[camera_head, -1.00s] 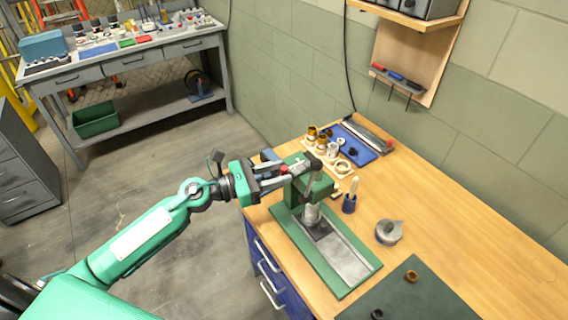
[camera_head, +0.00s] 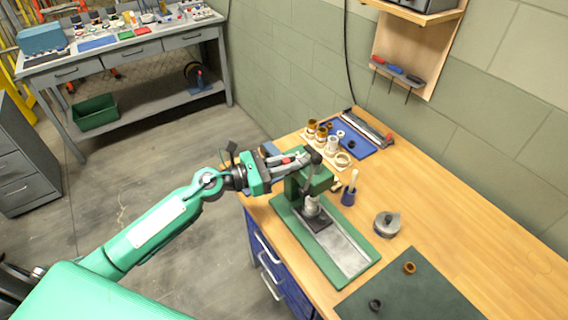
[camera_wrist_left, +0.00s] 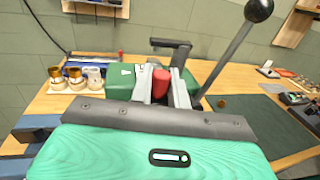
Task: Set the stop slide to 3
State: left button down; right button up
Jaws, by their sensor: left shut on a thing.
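The green arbor press (camera_head: 318,182) stands on the wooden bench, with a grey ram over its base. A red piece (camera_wrist_left: 160,82), which looks like the grip of the stop slide, is at the press head in the left wrist view. My left gripper (camera_head: 306,159) reaches the press head from the left and is shut on this red piece, one finger on each side. The press lever (camera_wrist_left: 234,48) with its black ball rises just right of the fingers in the wrist view. A white mark shows on the green head, but I cannot read any scale number. My right gripper is not in view.
Brass and white parts (camera_head: 322,136) and a blue tray (camera_head: 350,139) stand behind the press. A blue cup (camera_head: 348,197), a grey round part (camera_head: 387,224) and a dark mat (camera_head: 412,290) with rings are to the right.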

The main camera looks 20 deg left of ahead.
aim_at(297, 158)
pick_arm(q)
jog(key=w+d, duration=0.2)
jog(key=shift+w, duration=0.35)
jog(key=shift+s, duration=0.1)
jog(key=c, duration=1.4)
grip_release()
